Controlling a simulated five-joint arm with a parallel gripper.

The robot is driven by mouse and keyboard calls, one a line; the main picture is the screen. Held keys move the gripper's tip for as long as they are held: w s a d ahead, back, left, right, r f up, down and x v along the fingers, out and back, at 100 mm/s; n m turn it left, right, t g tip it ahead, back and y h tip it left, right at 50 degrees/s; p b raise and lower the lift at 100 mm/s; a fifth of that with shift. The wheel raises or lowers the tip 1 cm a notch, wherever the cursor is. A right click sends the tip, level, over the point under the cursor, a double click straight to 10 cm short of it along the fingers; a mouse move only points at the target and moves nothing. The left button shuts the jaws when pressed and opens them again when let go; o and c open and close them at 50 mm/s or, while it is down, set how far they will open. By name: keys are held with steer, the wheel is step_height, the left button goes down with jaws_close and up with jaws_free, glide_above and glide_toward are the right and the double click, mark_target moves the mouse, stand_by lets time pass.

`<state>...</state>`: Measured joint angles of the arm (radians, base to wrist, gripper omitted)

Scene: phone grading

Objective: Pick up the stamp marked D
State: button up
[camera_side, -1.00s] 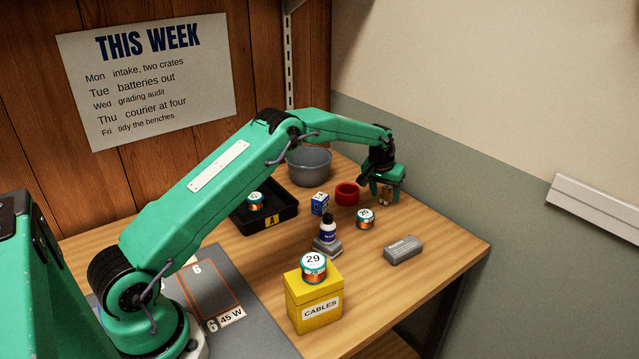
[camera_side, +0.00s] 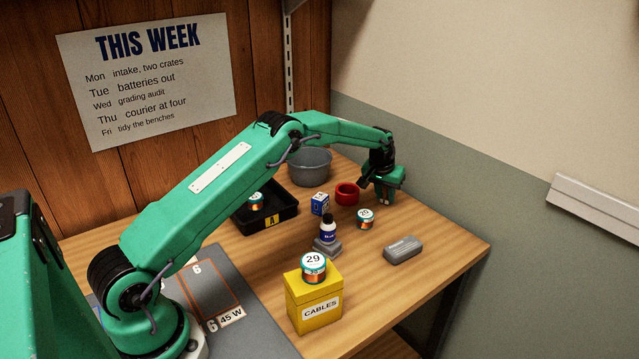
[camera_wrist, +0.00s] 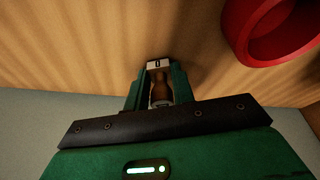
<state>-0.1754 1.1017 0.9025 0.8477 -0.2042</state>
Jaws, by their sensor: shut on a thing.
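My gripper (camera_side: 387,196) is near the back right of the bench, pointing down beside the red ring. In the wrist view my gripper (camera_wrist: 158,72) has its green fingers shut on a small brown stamp (camera_wrist: 159,86). The stamp stands upright between the fingers, with a white label at its far end bearing a dark mark; the mark is too small to read surely as a D. In the side view the fingers mostly hide the stamp, and I cannot tell whether it touches the bench.
The red ring (camera_side: 346,194) is close to the left of my gripper. A spool marked 20 (camera_side: 364,219) stands in front of it.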

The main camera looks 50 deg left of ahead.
mark_target(386, 200)
steer(key=shift+r, duration=0.45)
steer(key=r, duration=0.3)
steer(key=shift+s+d+r, duration=0.1)
steer(key=shift+d+r, duration=0.2)
steer(key=s+d+r, duration=0.4)
steer(key=d+r, duration=0.2)
steer(key=d, duration=0.4)
steer(key=shift+d+r+h, duration=0.15)
steer(key=shift+r+h, duration=0.1)
steer(key=shift+h, duration=0.05)
steer(key=shift+d, duration=0.1)
